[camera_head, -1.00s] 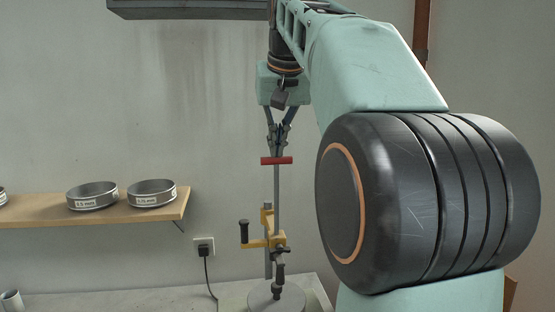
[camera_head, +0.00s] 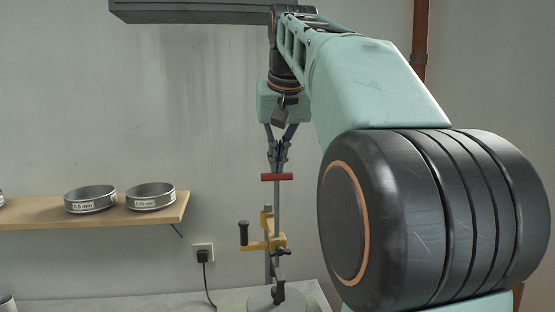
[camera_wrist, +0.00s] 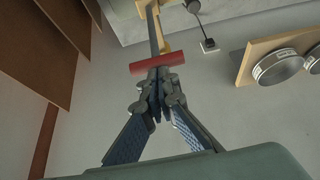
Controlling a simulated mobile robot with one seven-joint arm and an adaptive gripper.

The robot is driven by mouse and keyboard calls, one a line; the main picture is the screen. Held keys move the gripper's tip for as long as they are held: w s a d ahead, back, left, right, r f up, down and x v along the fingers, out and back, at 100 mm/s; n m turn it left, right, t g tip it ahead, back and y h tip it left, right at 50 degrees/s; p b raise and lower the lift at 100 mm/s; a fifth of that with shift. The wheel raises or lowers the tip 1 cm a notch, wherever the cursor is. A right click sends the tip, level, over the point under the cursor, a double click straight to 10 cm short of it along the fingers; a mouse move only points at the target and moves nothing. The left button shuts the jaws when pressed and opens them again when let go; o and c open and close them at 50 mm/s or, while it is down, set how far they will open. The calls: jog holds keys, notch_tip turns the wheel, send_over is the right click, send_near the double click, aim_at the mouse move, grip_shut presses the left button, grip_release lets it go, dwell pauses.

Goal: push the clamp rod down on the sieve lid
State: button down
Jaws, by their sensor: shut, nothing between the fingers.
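The clamp rod is a thin grey upright rod (camera_head: 277,195) with a red crossbar handle (camera_head: 278,177) on top. It passes down by a yellow bracket (camera_head: 266,243) on a stand. Below is the grey round sieve lid (camera_head: 262,301), cut by the lower picture edge. A dark part of the clamp stands over the lid; I cannot tell if it presses on it. My gripper (camera_head: 278,166) points down with its fingers shut and empty, tips at the top of the red crossbar. The wrist view shows the tips (camera_wrist: 158,84) right against the red bar (camera_wrist: 158,62).
A wooden shelf (camera_head: 120,216) on the left wall holds sieves marked with sizes (camera_head: 90,199). A black plug sits in a wall socket (camera_head: 203,254), its cable hanging to the bench (camera_head: 150,303). A black lever (camera_head: 244,233) sticks out left of the bracket.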

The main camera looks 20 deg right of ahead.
aim_at(277, 185)
jog(key=shift+s+f+b, duration=0.1)
jog(key=shift+f+b, duration=1.85)
jog(key=shift+f, duration=0.8)
notch_tip(277, 185, up, 3)
jog(key=p, duration=0.2)
jog(key=shift+s+f+p, duration=0.1)
jog(key=shift+p, duration=0.25)
notch_tip(277, 185, up, 5)
jog(key=p, duration=0.5)
jog(key=shift+f, duration=0.25)
